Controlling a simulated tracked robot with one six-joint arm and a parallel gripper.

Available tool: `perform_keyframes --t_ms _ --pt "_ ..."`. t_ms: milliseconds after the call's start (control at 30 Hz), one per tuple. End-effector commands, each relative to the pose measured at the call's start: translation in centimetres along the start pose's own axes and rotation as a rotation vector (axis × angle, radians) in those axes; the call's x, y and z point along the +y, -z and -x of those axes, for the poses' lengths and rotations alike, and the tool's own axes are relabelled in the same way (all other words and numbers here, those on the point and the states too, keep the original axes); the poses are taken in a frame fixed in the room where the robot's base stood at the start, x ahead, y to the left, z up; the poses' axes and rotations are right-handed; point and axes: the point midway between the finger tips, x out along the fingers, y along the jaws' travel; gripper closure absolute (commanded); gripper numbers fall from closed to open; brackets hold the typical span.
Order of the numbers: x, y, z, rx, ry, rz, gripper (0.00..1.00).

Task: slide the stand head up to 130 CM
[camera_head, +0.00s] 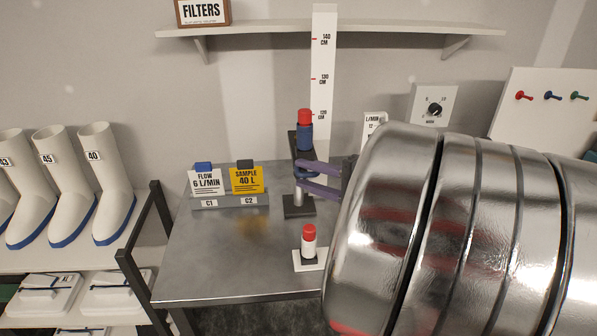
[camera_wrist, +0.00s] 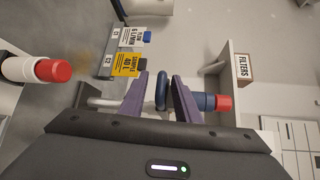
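The stand (camera_head: 299,206) has a dark base on the bench and an upright post. Its head is a blue cylinder (camera_head: 305,137) with a red cap, which also shows in the wrist view (camera_wrist: 206,102). A blue ring-shaped grip (camera_head: 302,172) sits below the head. A white height scale (camera_head: 323,60) stands behind, with red marks for 140, 130 and 120 CM. In the picture the red cap is about level with the lowest mark. My gripper (camera_head: 305,176) has purple fingers on either side of the blue ring (camera_wrist: 162,90). Narrow gaps show beside the ring in the wrist view.
A white sampler with a red cap (camera_head: 309,240) stands at the bench front, close below my gripper. A holder (camera_head: 230,202) with FLOW 6 L/MIN and SAMPLE 40 L cards stands left. A FILTERS box (camera_head: 203,12) sits on the wall shelf (camera_head: 270,31). White boots (camera_head: 58,175) stand far left.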

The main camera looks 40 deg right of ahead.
Motion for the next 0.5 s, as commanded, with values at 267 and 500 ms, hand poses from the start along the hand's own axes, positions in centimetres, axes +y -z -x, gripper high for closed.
perform_keyframes --t_ms 267,500 --pt "-0.01 -0.01 0.01 0.0 0.0 0.0 0.78" --pt "0.07 -0.02 0.01 -0.001 -0.001 -0.001 0.95"
